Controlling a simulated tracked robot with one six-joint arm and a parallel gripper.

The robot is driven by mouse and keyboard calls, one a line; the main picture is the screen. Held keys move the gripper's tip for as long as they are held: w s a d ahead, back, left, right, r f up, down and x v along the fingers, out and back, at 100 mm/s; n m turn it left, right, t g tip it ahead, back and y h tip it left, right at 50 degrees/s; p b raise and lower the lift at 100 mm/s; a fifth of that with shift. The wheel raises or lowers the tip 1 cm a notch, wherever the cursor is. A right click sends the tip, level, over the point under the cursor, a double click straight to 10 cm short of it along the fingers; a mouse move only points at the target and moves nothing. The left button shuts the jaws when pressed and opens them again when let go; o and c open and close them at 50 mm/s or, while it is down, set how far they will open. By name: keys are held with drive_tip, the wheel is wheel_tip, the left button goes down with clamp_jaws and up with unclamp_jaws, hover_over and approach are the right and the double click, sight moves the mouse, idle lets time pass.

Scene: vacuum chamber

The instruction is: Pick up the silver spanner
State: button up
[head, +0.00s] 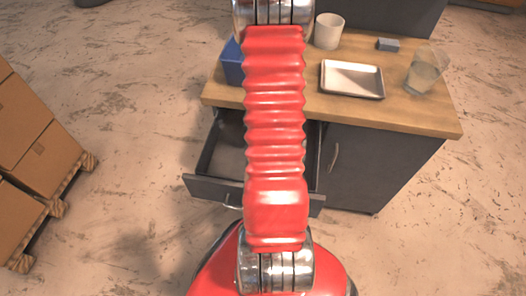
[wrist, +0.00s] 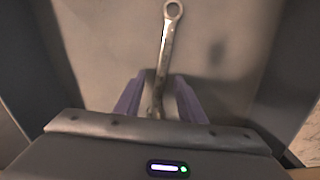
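The silver spanner (wrist: 168,42) shows in the wrist view, its ring end at the top and its shaft running down between my fingers. It appears to lie on the flat drawer floor. My gripper (wrist: 159,80) is open, with one purple finger on each side of the shaft and a small gap visible on both sides. The spanner's lower end is partly hidden by the gripper body. In the head view my red arm hides both the gripper and the spanner. The open drawer (head: 205,188) shows on both sides of the arm.
The wooden-topped cabinet (head: 425,118) carries a white cup (head: 328,31), a metal tray (head: 352,80), a clear glass (head: 425,72), a small grey block (head: 388,44) and a blue container (head: 231,64). Boxes (head: 30,140) stand on a pallet at left. Dark drawer walls flank my gripper.

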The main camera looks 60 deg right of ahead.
drive_tip(key=shift+f, duration=0.55)
drive_tip(key=shift+f, duration=0.1)
idle(0.3)
drive_tip(key=shift+c, duration=0.5)
clamp_jaws()
